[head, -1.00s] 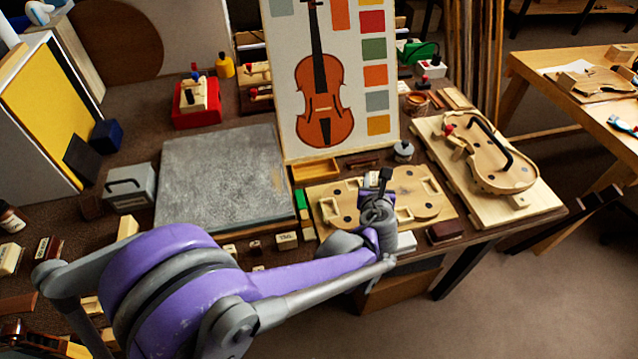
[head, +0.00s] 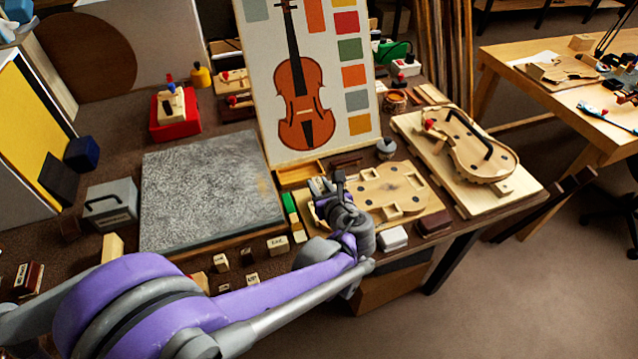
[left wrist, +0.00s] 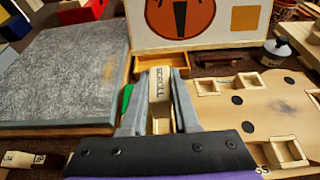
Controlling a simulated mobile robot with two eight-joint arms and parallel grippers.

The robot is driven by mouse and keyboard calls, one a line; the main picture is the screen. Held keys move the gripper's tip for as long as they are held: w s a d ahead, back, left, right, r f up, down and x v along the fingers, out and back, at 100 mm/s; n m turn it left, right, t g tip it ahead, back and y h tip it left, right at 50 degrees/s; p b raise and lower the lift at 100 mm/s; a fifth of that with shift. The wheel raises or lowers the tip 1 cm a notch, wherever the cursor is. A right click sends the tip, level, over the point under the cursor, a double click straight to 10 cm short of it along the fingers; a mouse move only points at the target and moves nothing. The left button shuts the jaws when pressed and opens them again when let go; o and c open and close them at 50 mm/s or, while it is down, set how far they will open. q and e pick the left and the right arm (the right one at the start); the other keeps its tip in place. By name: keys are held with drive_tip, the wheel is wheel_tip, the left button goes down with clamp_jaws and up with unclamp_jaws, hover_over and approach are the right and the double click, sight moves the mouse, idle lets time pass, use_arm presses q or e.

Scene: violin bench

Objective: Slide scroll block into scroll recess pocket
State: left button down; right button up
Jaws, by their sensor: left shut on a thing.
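My left gripper (head: 322,188) hangs over the left end of the pale wooden board with recess pockets (head: 405,194). In the left wrist view its two grey fingers are shut on a pale wooden scroll block (left wrist: 159,84) with dark lettering, which reads like "SCROLL". The block stands up between the fingers. The board shows to the right of the gripper (left wrist: 280,105), with several raised-rim pockets and dark round spots. I cannot tell which pocket is the scroll recess; my arm hides part of the board's left end. My right gripper is not in view.
A grey slab (head: 205,185) lies left of the board. An orange-yellow tray (head: 301,173) and the violin picture panel (head: 310,85) stand behind. A violin body on a board (head: 470,150) lies to the right. Small labelled blocks (head: 278,244) line the front.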

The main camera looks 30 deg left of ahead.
use_arm(q)
drive_tip(key=shift+f+b, duration=1.65)
drive_tip(key=shift+f, duration=0.8)
drive_tip(key=shift+f+b, duration=1)
drive_tip(key=shift+f, duration=0.3)
drive_tip(key=c, duration=0.6)
unclamp_jaws()
drive_tip(key=p+v, duration=0.2)
drive_tip(key=v, duration=0.8)
drive_tip(key=shift+s+d+r, duration=0.2)
drive_tip(key=shift+s+d, duration=0.05)
